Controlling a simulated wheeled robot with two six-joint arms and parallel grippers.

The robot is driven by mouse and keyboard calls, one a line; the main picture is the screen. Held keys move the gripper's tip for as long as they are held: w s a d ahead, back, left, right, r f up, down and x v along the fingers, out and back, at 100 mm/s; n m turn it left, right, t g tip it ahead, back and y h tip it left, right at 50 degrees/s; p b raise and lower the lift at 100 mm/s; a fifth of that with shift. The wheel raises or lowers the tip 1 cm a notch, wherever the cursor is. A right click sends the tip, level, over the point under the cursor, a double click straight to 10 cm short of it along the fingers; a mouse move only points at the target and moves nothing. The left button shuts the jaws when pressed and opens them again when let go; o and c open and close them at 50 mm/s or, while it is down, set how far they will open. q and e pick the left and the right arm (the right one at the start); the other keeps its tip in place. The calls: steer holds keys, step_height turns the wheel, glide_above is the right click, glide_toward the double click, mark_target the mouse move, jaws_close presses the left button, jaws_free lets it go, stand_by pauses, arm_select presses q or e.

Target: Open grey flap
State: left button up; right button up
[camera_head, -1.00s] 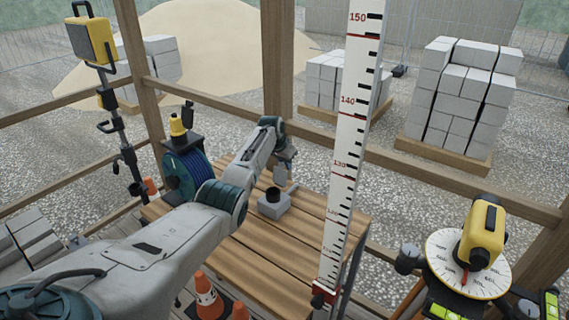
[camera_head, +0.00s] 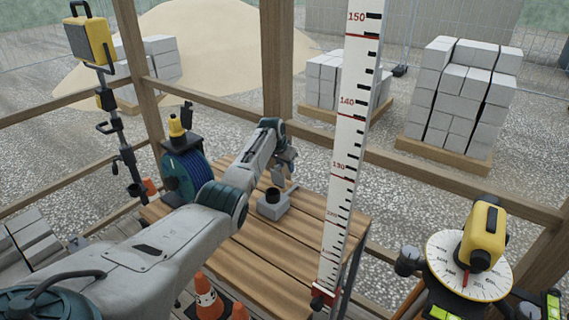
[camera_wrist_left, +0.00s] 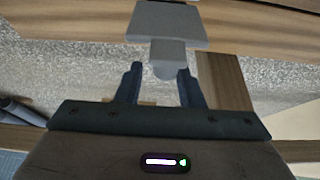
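A small grey box (camera_head: 273,206) with a dark round piece on top sits on the wooden table, below and left of my left gripper (camera_head: 286,172). In the left wrist view a flat grey flap (camera_wrist_left: 167,25) with a narrower rounded tab (camera_wrist_left: 168,55) lies straight ahead. My left gripper's two dark fingers (camera_wrist_left: 159,76) are apart, with the tab's end between their tips. The tab is nearer the right finger, and a gap shows on the left. I cannot tell how the flap joins the box. My right gripper is not in view.
A tall measuring staff (camera_head: 347,160) stands right of the wooden table (camera_head: 265,255). A blue cable reel (camera_head: 187,175) stands at the table's left. A yellow instrument (camera_head: 483,235) is at lower right. Traffic cones (camera_head: 207,298) stand in front. Wooden rails and a post lie behind.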

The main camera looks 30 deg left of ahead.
arm_select(q)
steer(key=b+v, duration=0.2)
steer(key=v, duration=0.7)
steer(key=shift+s+r, duration=0.15)
steer(key=shift+r, duration=0.2)
steer(key=shift+s+r, duration=0.1)
steer(key=shift+r, duration=0.2)
